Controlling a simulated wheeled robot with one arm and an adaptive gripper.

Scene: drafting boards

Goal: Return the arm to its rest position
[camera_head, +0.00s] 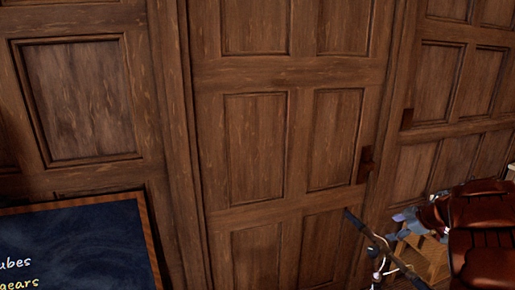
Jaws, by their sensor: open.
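My gripper is not in view, and I cannot make out my arm for sure. The head view faces a brown wooden door (254,147) with raised panels. A dark handle (366,164) sits on the door's right side.
A dark board (80,248) with a wooden frame and light lettering is at the lower left. A reddish-brown leather chair (490,255) stands at the lower right. Panelled wooden wall (84,100) flanks the door.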

